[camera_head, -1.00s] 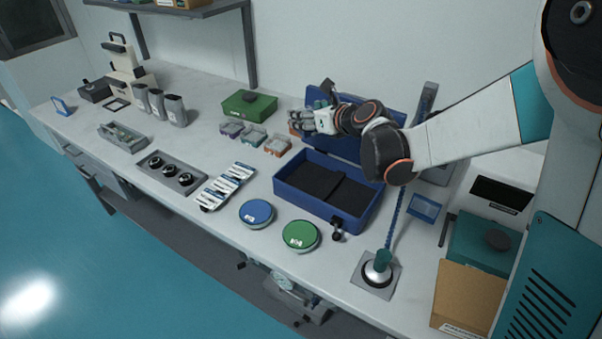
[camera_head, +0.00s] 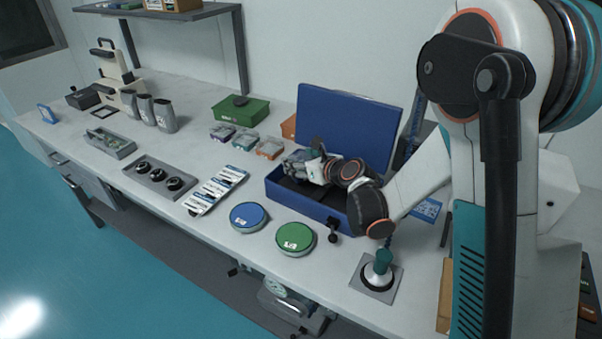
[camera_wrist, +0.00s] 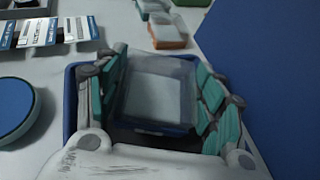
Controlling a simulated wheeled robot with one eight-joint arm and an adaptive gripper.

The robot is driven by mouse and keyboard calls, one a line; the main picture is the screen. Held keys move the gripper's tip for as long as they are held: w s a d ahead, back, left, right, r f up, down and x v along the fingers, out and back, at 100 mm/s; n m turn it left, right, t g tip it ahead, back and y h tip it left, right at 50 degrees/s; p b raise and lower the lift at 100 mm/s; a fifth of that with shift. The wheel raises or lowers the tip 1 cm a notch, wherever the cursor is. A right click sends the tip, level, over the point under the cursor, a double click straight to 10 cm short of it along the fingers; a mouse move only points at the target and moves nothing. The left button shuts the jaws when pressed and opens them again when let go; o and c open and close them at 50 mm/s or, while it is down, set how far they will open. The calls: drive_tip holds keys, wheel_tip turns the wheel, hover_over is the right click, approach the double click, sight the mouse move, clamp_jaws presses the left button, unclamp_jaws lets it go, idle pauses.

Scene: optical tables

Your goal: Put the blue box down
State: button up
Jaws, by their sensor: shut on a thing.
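The small blue box (camera_wrist: 155,98), with a clear lid and a blue lower rim, sits between my gripper's teal-padded fingers (camera_wrist: 157,70) in the wrist view. My gripper (camera_head: 296,164) is shut on it. In the head view the gripper is at the left part of the open blue case (camera_head: 300,203), low at its opening, and mostly hides the box. The case's rim also shows around the fingers in the wrist view (camera_wrist: 71,105). Whether the box touches the case floor is hidden. The case lid (camera_head: 345,120) stands raised behind.
Small boxes with purple (camera_head: 222,131), teal (camera_head: 245,140) and orange (camera_head: 270,149) bases stand behind the case. A blue disc (camera_head: 248,216) and a green disc (camera_head: 295,238) lie in front. A green case (camera_head: 240,110) is at the back.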

drive_tip(key=shift+f+b, duration=0.55)
drive_tip(key=shift+f, duration=1.15)
drive_tip(key=shift+f, duration=0.15)
drive_tip(key=o, duration=1.1)
